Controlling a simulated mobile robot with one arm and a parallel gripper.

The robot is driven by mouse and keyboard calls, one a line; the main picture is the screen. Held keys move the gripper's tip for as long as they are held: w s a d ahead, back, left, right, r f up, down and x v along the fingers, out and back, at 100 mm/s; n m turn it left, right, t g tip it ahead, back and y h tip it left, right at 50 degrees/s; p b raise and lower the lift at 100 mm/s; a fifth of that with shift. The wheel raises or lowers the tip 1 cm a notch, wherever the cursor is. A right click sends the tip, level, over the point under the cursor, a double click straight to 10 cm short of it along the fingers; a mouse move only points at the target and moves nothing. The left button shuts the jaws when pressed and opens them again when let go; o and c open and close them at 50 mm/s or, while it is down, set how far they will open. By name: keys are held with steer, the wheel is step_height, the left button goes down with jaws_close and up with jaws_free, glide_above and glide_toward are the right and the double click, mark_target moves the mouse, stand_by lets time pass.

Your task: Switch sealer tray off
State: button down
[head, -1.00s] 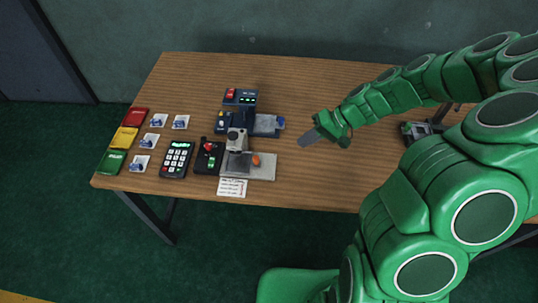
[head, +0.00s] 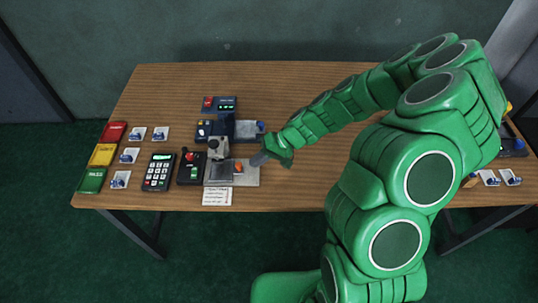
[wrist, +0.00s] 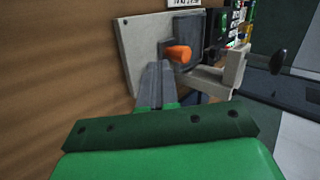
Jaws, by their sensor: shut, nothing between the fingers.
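A light grey flat tray (head: 250,178) with an orange knob (head: 238,167) lies at the front of the table; I take it as the sealer tray. A grey upright part (head: 217,146) stands at its left back. In the wrist view the tray (wrist: 137,45) stretches beyond my fingers, and the orange knob (wrist: 179,53) sticks out just past the fingertips, slightly right. My gripper (head: 257,159) is shut and empty at the tray's right back edge. The wrist view shows its fingers (wrist: 158,70) together; I cannot tell whether they touch the tray.
A red-knobbed control box (head: 190,168) and a keypad (head: 159,171) stand left of the tray. A dark blue device (head: 223,127) is behind it. A paper note (head: 217,196) lies in front. Red, yellow and green pads (head: 102,155) and several cards are far left.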

steer(key=shift+s+a, duration=0.2)
steer(key=shift+a, duration=0.8)
